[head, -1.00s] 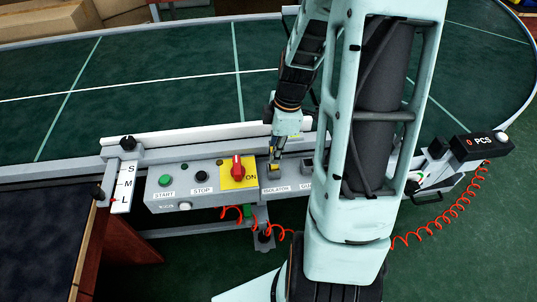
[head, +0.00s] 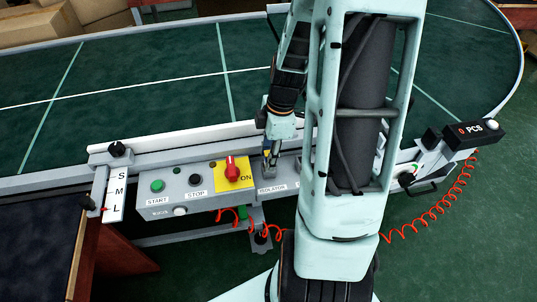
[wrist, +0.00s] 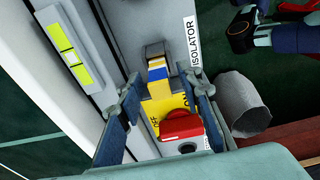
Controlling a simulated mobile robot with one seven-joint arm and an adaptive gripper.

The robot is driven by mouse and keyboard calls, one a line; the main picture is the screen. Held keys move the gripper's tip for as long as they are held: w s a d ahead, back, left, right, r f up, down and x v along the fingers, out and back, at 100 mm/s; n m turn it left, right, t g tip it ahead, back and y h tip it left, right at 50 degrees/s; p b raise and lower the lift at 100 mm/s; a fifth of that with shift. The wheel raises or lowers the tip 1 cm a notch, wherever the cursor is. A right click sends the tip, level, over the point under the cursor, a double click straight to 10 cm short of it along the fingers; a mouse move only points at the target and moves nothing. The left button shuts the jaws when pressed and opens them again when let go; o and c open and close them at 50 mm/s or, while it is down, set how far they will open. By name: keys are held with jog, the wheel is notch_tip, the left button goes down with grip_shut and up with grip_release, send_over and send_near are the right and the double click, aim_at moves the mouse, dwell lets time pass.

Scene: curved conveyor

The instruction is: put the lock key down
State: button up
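The ISOLATOR label shows on the grey control panel (head: 152,208). Beside it in the wrist view stands a small piece with blue, white and yellow bands, which looks like the lock key (wrist: 157,74), at a dark metal fitting (wrist: 155,49). I cannot tell whether it is seated there. My gripper (wrist: 160,82) is over the panel, its fingers spread to either side of the key with visible gaps. In the head view my gripper (head: 269,156) points down just above the isolator label, and the key is too small to make out clearly.
The red rotary switch (head: 232,168) on its yellow plate (head: 244,181) sits left of the isolator. START (head: 158,186) and STOP (head: 195,180) buttons are farther left. The white rail (head: 203,134) and green conveyor (head: 150,97) lie behind. Red coiled cable (head: 397,235) hangs below.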

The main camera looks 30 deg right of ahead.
notch_tip(320, 180, up, 12)
jog(key=d+p, duration=0.1)
jog(key=p, duration=0.1)
jog(key=shift+s+d+r, duration=0.15)
jog(key=shift+s+d, duration=0.1)
jog(key=shift+d, duration=0.1)
dwell(0.5)
